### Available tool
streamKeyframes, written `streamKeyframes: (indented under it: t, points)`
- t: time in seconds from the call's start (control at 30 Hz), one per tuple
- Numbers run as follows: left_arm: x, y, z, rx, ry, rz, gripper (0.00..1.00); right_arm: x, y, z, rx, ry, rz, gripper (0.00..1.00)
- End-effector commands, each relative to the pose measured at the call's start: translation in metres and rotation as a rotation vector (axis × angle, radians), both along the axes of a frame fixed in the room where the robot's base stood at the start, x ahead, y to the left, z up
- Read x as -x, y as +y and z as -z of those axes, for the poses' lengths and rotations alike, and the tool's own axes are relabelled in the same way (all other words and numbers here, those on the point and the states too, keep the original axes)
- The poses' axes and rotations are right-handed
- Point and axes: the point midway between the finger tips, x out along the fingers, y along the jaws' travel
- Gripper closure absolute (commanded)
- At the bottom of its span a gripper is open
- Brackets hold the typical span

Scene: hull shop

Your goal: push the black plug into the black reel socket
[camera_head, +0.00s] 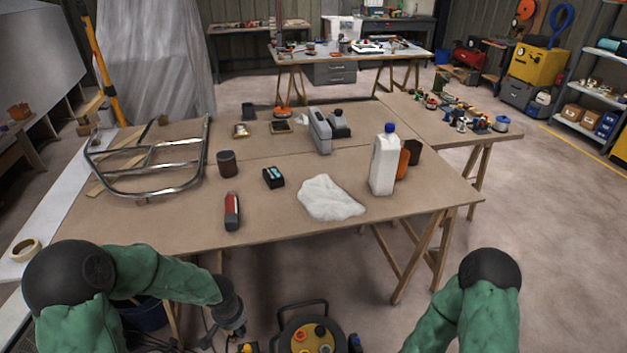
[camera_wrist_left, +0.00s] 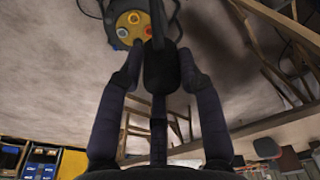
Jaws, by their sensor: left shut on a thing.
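The cable reel (camera_head: 290,336) stands at the bottom edge of the head view, partly cut off. It has a dark rim, a carrying handle and a yellow face with coloured sockets. My left gripper (camera_head: 238,328) is to the left of the reel. In the left wrist view, my left gripper (camera_wrist_left: 160,78) is shut on the black plug (camera_wrist_left: 160,70), with a finger on each side. The reel's yellow face (camera_wrist_left: 128,22) shows beyond the plug, with a gap apparent between them. I cannot tell which socket is the black one there. My right gripper is not in view.
The wooden table (camera_head: 150,222) lies ahead, carrying a white bottle (camera_head: 384,165), a white cloth (camera_head: 328,198), a red-and-grey tool (camera_head: 232,211) and a metal rack (camera_head: 150,185). A trestle leg (camera_head: 425,250) stands beyond the reel. Floor to the right is clear.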

Motion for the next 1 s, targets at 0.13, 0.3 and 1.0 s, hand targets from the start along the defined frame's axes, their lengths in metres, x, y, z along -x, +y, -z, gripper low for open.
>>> streamKeyframes:
  t: [0.13, 0.3, 1.0]
  points:
    - [0.006, -0.023, -0.034, 0.0, -0.001, -0.051, 0.93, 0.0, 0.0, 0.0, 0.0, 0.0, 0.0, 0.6]
    - [0.01, -0.033, -0.048, 0.0, 0.002, -0.08, 0.93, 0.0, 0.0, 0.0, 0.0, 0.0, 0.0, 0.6]
    - [0.009, -0.037, -0.055, 0.0, -0.001, -0.073, 0.93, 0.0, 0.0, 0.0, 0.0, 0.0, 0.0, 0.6]
